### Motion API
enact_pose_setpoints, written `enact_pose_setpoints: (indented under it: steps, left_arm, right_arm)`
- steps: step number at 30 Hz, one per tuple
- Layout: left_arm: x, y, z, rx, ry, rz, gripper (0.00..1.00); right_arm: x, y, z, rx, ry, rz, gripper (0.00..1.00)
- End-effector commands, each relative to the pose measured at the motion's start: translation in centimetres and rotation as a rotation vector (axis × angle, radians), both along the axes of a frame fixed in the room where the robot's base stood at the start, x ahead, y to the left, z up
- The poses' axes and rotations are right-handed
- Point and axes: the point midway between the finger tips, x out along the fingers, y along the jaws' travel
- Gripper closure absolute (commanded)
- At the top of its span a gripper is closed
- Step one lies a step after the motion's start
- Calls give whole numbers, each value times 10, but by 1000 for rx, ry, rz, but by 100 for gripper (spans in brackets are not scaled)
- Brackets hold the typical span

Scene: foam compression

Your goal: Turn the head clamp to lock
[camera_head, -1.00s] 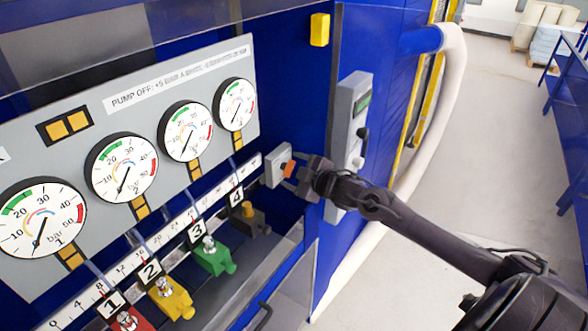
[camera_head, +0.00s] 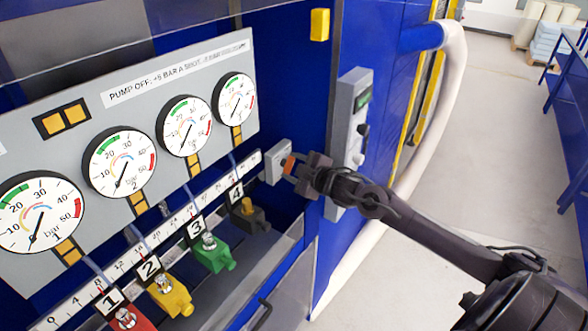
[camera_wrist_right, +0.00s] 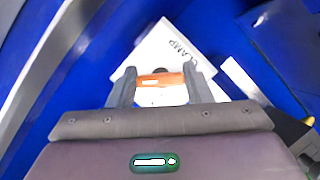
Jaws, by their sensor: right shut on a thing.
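The clamp is a pale grey box (camera_head: 277,163) on the blue machine wall, at the right end of the numbered scale. In the right wrist view its white plate (camera_wrist_right: 170,45) carries the word CLAMP. Its orange handle (camera_wrist_right: 160,80) lies between the two fingers of my right gripper (camera_wrist_right: 161,86), which is shut on it. In the head view the orange handle (camera_head: 289,163) shows just left of my right gripper (camera_head: 296,168). My left gripper is in neither view.
A grey panel with several round gauges (camera_head: 119,163) is to the left. Coloured valve blocks, one green (camera_head: 213,254), stand below. A grey control box (camera_head: 348,125) with knobs is close behind my right gripper. The floor at right is open.

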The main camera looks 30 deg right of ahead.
Motion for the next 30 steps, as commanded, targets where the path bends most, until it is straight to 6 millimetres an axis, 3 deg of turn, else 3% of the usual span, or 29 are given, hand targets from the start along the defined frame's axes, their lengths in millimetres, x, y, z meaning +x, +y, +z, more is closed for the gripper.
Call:
enact_pose_setpoints:
  steps: [14,30]
  left_arm:
    - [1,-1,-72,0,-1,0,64]
    - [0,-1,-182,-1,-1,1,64]
  right_arm:
    - [0,1,-11,-341,-140,1,77]
    - [0,1,-13,-816,-337,0,77]
